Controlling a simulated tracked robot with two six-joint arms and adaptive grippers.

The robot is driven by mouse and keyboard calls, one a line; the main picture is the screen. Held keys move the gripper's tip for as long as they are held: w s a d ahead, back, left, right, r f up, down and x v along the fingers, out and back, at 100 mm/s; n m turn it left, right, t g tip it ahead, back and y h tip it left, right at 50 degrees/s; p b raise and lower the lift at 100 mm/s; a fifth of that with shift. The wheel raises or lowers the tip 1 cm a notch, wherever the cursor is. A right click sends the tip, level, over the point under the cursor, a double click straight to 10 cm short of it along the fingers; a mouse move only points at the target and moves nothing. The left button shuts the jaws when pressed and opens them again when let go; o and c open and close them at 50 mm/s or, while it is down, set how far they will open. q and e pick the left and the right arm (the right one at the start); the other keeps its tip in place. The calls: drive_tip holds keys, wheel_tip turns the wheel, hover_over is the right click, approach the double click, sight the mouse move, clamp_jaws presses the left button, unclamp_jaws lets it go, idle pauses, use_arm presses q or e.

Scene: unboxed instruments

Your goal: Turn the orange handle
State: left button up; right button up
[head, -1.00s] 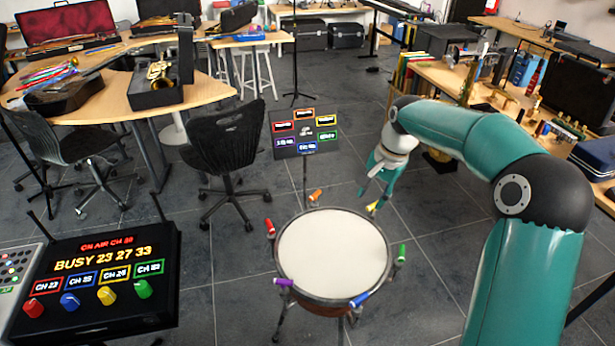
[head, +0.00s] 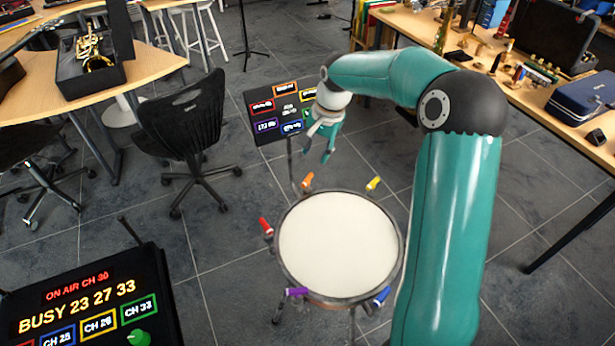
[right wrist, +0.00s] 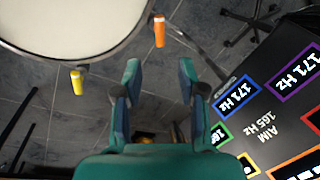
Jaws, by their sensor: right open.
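The orange handle (head: 307,181) sticks up at the far rim of a white-topped drum (head: 338,245). It also shows in the right wrist view (right wrist: 159,30), just ahead of my fingertips and apart from them. My right gripper (head: 318,156) is open and empty, above and slightly beyond the orange handle, in front of the display board. In the right wrist view its two fingers (right wrist: 160,68) stand well apart with bare floor between them. My left gripper is not in view.
Yellow (head: 373,184), red (head: 265,226), purple (head: 297,291) and blue (head: 381,296) handles also ring the drum. A lit display board (head: 262,122) on a stand is close behind my right gripper. A black chair (head: 190,120) stands left. A black channel box (head: 90,300) is front left.

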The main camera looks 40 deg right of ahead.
sight(309, 178)
drive_tip(key=f, duration=0.4)
drive_tip(key=w+f, duration=0.1)
drive_tip(key=f, duration=0.3)
drive_tip(key=w+f+p, duration=0.1)
drive_tip(key=f, duration=0.3)
drive_tip(key=shift+w+a+f, duration=0.15)
drive_tip(key=shift+a+f, duration=0.05)
drive_tip(key=shift+a, duration=0.15)
clamp_jaws()
